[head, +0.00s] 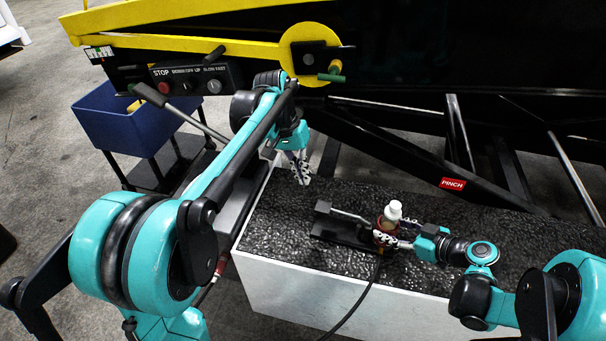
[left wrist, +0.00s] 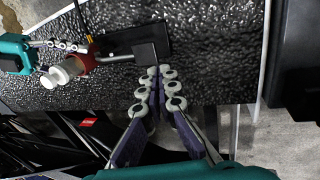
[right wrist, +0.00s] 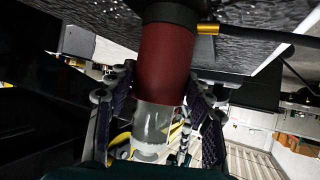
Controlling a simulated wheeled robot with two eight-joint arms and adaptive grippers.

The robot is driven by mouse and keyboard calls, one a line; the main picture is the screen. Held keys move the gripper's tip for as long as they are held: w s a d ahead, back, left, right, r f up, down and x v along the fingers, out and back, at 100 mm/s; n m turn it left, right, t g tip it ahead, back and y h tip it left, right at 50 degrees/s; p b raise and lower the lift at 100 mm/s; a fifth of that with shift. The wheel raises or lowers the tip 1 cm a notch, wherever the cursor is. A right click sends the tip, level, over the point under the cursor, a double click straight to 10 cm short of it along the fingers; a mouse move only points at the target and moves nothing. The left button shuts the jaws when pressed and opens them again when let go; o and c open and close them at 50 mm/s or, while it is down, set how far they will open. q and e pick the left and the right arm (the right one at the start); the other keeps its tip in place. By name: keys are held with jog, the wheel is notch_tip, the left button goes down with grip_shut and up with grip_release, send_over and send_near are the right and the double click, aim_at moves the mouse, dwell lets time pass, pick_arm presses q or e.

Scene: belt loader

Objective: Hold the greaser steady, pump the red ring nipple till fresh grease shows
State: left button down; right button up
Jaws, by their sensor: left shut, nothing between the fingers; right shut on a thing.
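The greaser (head: 387,228) is a dark red cylinder with a clear and white top, on a black base plate with a lever arm (head: 348,215) reaching left. My right gripper (head: 385,236) is shut around the cylinder; the right wrist view shows the red body (right wrist: 166,62) between its fingers. My left gripper (head: 303,180) is shut and empty, above the textured top behind the lever's end. In the left wrist view its fingertips (left wrist: 160,72) appear close to the lever's block (left wrist: 146,52); contact cannot be told. I cannot make out a red ring nipple or fresh grease.
A black hose (head: 362,302) runs from the greaser over the front edge of the white box (head: 300,290). The black loader frame with a PINCH label (head: 452,184) stands behind. A control box (head: 195,78), yellow arm and disc (head: 303,40), and blue bin (head: 125,122) are at upper left.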

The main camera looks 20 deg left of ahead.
pick_arm(q)
notch_tip(320, 180, up, 6)
jog(key=y, duration=0.3)
send_over(322, 206)
jog(key=shift+r, duration=0.2)
notch_tip(322, 206, down, 14)
jog(key=shift+f, duration=0.1)
dwell(0.4)
